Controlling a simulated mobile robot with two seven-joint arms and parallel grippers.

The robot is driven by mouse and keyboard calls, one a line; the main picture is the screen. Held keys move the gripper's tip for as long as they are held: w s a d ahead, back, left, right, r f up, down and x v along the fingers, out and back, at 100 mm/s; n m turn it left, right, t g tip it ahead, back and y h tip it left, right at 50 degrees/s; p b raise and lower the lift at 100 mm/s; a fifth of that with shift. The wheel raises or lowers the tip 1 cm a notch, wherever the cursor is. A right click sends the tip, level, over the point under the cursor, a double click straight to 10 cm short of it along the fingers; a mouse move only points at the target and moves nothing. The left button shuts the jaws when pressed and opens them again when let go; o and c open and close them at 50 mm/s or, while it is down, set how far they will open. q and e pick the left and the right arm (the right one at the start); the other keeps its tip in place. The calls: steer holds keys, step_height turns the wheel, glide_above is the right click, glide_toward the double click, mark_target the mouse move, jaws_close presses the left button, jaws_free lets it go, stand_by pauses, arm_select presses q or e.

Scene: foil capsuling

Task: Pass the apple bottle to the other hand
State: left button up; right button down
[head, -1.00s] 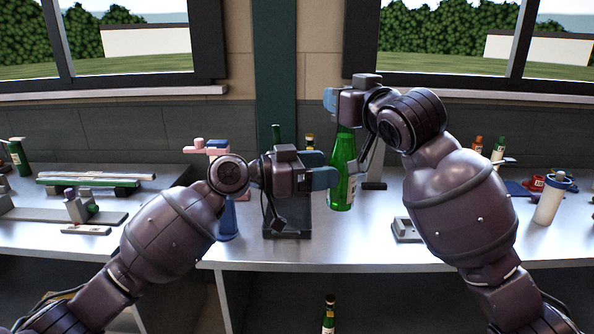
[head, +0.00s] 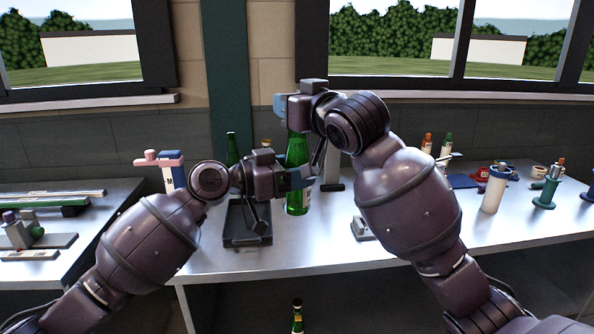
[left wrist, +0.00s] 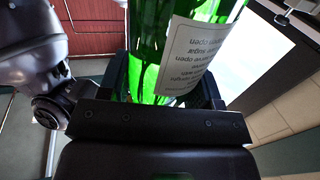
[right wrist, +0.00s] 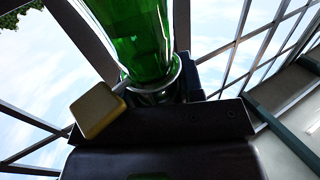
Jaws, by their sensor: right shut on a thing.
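The green glass bottle (head: 297,152) with a pale label hangs upright above the bench. My right gripper (head: 296,112) is shut on its upper part. My left gripper (head: 298,179) is lower, at the bottle's lower body, with its fingers on either side of it. In the left wrist view the green bottle (left wrist: 160,55) and its white text label stand between the left fingers, which look apart. In the right wrist view the bottle (right wrist: 140,40) runs up from between the right fingers. I cannot read an apple on the label.
A dark stand (head: 247,225) is on the bench below the left gripper, with another green bottle (head: 232,148) behind. A white cup with a blue top (head: 495,188) and several small items are at right. A bottle (head: 297,316) shows below the bench front.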

arm_select(q)
steer(key=shift+s+d, duration=0.1)
steer(key=shift+s, duration=0.05)
steer(key=shift+c, duration=1.1)
arm_select(e)
steer(key=shift+r, duration=0.1)
arm_select(q)
steer(key=shift+r, duration=0.1)
arm_select(e)
steer(key=c, duration=0.7)
jaws_free()
steer(key=shift+o, duration=0.2)
